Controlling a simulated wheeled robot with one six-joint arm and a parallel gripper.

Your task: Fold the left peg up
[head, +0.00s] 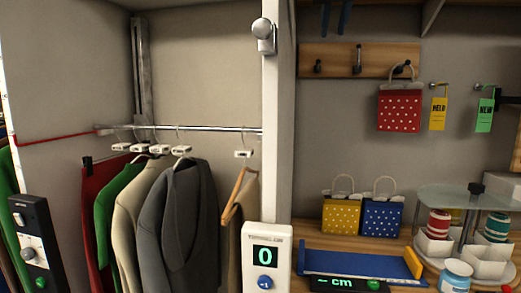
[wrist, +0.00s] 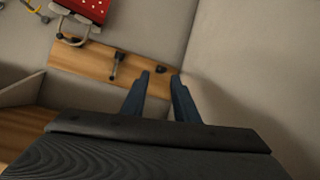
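A wooden peg board (head: 338,55) is on the back wall with three dark pegs. The left peg (head: 318,66) is a short dark shape. The middle peg (head: 357,59) looks longer and upright. The right peg (head: 404,69) carries a red dotted bag (head: 399,111). My gripper's blue fingers (head: 336,16) show at the top edge of the head view, above the board's left part. In the wrist view, turned upside down, my gripper (wrist: 161,76) is open, its tips on either side of the left peg (wrist: 160,70) in the picture. I cannot tell whether they touch it.
A white post (head: 279,130) stands left of the board, with a clothes rail (head: 200,128) beyond it. Yellow (head: 341,215) and blue (head: 381,217) bags stand on the shelf below. Tags (head: 438,113) hang to the right. The wall below the left peg is clear.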

